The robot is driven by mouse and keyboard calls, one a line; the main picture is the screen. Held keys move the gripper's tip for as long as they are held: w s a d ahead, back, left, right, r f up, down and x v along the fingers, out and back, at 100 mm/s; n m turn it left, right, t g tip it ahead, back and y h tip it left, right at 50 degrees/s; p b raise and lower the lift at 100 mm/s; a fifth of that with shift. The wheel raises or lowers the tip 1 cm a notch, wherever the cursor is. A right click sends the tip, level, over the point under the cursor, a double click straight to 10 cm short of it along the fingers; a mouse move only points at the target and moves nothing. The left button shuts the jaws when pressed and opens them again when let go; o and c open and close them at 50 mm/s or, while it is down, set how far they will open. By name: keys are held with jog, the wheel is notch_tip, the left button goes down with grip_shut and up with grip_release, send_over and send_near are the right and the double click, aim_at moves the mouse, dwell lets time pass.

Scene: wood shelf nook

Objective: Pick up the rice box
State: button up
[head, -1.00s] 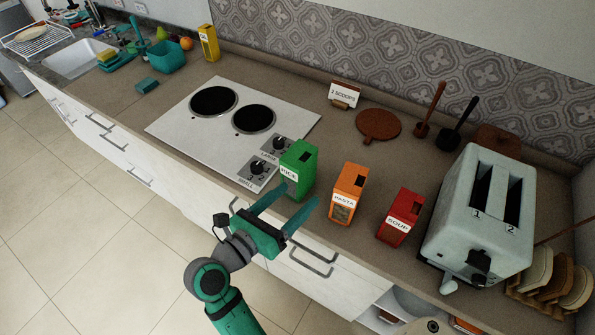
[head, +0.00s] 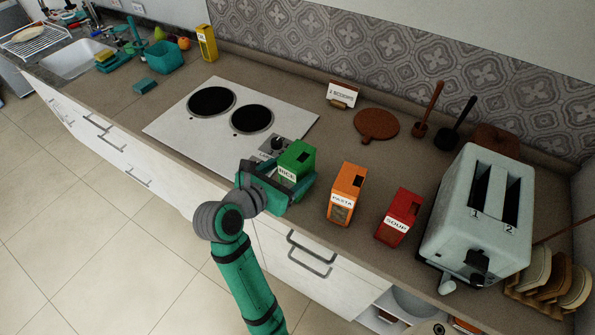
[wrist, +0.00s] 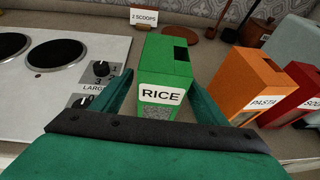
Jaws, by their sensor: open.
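The green rice box (head: 298,157) stands upright on the counter, just right of the cooktop. In the wrist view the rice box (wrist: 166,72) shows its white RICE label and a dark opening in its top. My gripper (head: 287,183) is open at the counter's front side, with its fingers around the lower part of the box. In the wrist view one finger of my gripper (wrist: 160,95) is on each side of the box, with a visible gap at the left. Contact on the right side is hard to tell.
The orange pasta box (head: 347,190) stands close to the right of my gripper, then the red soup box (head: 400,215) and the toaster (head: 478,215). The cooktop (head: 215,125) lies to the left. A "2 scoops" card (head: 342,94) stands behind.

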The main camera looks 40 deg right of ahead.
jog(key=shift+x, duration=3)
jog(key=shift+f, duration=0.15)
jog(key=c, duration=1.4)
jog(key=shift+c, duration=0.3)
